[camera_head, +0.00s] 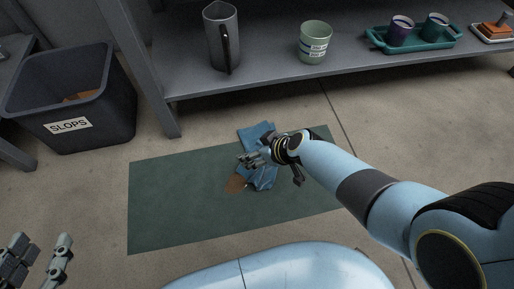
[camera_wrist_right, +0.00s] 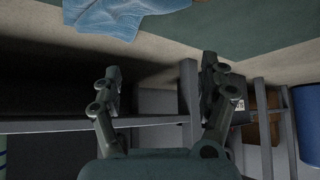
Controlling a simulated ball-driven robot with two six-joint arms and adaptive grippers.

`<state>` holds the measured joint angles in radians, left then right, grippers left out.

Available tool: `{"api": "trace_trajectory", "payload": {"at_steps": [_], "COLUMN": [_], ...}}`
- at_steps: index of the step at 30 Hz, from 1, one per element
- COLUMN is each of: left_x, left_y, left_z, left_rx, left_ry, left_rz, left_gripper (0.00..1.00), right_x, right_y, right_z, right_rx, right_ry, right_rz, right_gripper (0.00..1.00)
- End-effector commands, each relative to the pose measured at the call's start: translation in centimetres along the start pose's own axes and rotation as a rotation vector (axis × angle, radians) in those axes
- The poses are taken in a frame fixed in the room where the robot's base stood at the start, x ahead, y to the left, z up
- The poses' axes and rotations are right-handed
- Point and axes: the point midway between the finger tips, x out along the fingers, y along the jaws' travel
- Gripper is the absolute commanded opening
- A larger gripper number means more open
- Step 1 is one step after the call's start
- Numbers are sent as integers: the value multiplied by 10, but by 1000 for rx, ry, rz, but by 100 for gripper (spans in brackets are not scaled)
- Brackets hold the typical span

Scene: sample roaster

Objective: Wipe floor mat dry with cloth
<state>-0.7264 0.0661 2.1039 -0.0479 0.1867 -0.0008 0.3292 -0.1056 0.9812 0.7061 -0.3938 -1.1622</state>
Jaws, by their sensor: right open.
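The green floor mat (camera_head: 165,205) lies flat on the floor. A crumpled blue cloth (camera_head: 262,180) lies on it, reaching past its far edge. A brown wet-looking patch (camera_head: 236,184) shows on the mat at the cloth's left side. My right gripper (camera_head: 247,159) is over the cloth and hides part of it; the head view does not show whether they touch. In the right wrist view the gripper (camera_wrist_right: 160,68) is open and empty, with the cloth (camera_wrist_right: 125,14) beyond its fingertips at the top. My left gripper (camera_head: 38,258) is open and empty at the lower left.
A dark bin labelled SLOPS (camera_head: 112,110) stands left of the mat. A grey shelf (camera_head: 270,75) behind holds a dark jug (camera_head: 219,35), a green cup (camera_head: 313,40) and a teal tray (camera_head: 412,46) with two cups. The mat's left half is clear.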

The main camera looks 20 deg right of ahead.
Motion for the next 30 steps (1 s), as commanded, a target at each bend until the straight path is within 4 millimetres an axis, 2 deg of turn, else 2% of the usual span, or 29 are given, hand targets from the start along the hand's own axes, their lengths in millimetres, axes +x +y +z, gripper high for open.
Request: {"api": "trace_trajectory", "payload": {"at_steps": [10, 30], "left_x": [1, 4], "left_y": [0, 4], "left_z": [4, 38], "left_rx": [-1, -3], "left_ry": [-3, -45], "left_rz": [0, 4], "left_gripper": [40, 40], "right_x": [2, 22], "right_y": [0, -1], "right_z": [3, 20], "right_rx": [0, 1], "right_ry": [-1, -2], "right_rz": [0, -1], "right_gripper": [77, 77]}}
